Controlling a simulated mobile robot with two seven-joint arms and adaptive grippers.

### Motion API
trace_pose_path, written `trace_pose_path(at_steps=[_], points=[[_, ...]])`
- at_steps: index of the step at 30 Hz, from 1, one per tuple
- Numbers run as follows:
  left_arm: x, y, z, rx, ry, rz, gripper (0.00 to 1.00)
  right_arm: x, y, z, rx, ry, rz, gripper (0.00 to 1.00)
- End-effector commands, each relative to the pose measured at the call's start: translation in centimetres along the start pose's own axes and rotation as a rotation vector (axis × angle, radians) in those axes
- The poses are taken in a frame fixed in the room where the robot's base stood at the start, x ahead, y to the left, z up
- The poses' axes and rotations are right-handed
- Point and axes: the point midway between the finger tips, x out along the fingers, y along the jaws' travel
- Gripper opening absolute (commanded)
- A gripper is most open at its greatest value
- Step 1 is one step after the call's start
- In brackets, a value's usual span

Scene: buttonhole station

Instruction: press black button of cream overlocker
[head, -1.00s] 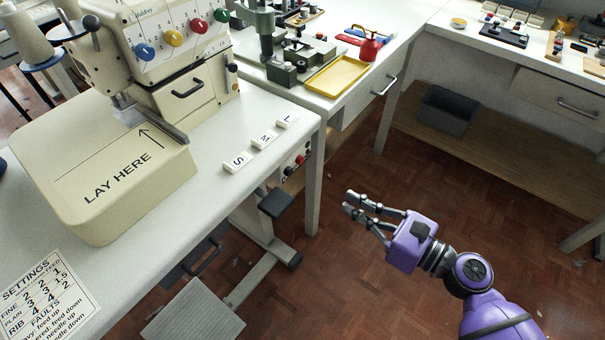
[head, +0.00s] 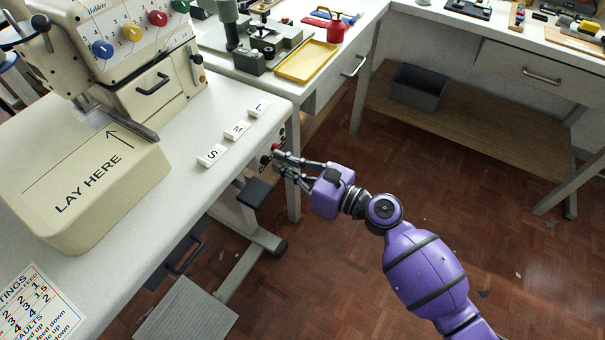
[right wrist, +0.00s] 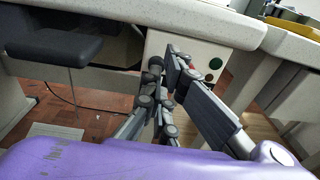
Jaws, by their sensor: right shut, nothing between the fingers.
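The cream overlocker (head: 150,92) stands on the white table at the upper left of the head view. A small control panel (right wrist: 200,55) is set under the table's right edge. In the head view a black button (head: 265,160) shows on it, with a red button (head: 275,147) beside it. Contact cannot be told. In the right wrist view its fingers (right wrist: 173,60) cover part of the panel. My left gripper is out of view.
The table edge (right wrist: 225,25) overhangs just above my right fingers. Letter tiles S, M and L (head: 237,131) lie on the tabletop. The floor (head: 330,270) to the right is open.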

Motion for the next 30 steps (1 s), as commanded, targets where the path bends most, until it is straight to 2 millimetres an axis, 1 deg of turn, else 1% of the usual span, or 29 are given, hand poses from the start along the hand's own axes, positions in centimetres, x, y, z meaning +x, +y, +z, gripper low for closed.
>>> trace_pose_path(at_steps=[1,5,16,21,23,30], points=[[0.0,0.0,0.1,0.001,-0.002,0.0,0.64,0.5,0.0,0.0,0.001,0.0,-0.001,0.0],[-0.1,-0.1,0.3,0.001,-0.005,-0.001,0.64,1.2,-0.1,0.0,0.0,-0.001,-0.002,0.0],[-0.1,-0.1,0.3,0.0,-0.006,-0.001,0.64,1.5,0.0,0.0,0.0,0.0,-0.001,0.0],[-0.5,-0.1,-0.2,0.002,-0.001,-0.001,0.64,3.2,0.0,0.3,0.0,-0.002,-0.001,0.0],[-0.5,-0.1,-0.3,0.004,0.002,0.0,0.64,3.6,0.1,0.2,-0.001,-0.002,-0.001,0.0],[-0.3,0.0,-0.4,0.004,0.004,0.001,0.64,3.6,0.1,0.3,-0.001,-0.004,-0.001,0.0]])
